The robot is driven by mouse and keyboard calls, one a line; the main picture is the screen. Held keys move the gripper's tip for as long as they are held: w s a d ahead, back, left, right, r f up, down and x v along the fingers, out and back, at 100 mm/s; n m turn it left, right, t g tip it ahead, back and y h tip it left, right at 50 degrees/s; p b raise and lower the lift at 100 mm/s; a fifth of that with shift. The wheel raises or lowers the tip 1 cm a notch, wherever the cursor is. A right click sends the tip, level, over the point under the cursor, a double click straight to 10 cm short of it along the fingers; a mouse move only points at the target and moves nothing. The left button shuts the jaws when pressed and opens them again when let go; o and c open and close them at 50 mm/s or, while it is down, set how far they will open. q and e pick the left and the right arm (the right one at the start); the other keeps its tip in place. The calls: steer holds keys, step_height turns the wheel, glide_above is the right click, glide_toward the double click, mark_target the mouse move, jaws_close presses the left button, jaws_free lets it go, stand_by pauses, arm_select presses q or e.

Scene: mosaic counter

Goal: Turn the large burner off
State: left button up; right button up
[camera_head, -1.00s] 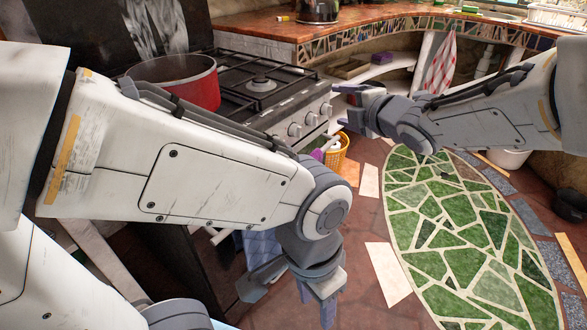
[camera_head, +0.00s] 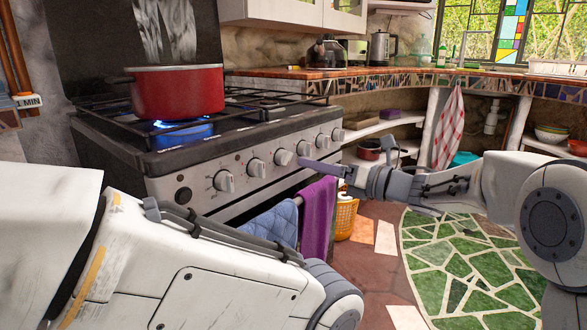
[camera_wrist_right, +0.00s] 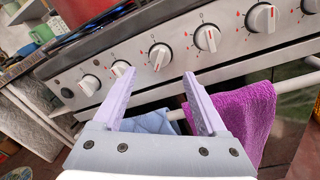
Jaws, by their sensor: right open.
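The stove (camera_head: 150,160) stands at left in the head view, with a row of several knobs on its steel front. A blue flame (camera_head: 185,126) burns under the red pot (camera_head: 178,92). My right gripper (camera_head: 306,163) is in front of the knobs, fingers pointing left. In the right wrist view my gripper (camera_wrist_right: 157,76) is open and empty, and the third knob from the left (camera_wrist_right: 160,55) shows between and beyond its fingertips. The same knob is in the head view (camera_head: 283,157). Contact cannot be judged. My left arm crosses the lower left; its gripper is out of view.
A blue cloth (camera_head: 270,222) and a purple towel (camera_head: 317,212) hang from the oven rail below the knobs. Open floor with a green mosaic (camera_head: 465,260) lies at right.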

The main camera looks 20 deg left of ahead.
mark_target(290, 160)
steer(key=b+x, duration=0.1)
steer(key=x, duration=0.5)
steer(key=shift+w+a, duration=0.15)
steer(key=shift+a, duration=0.15)
jaws_close()
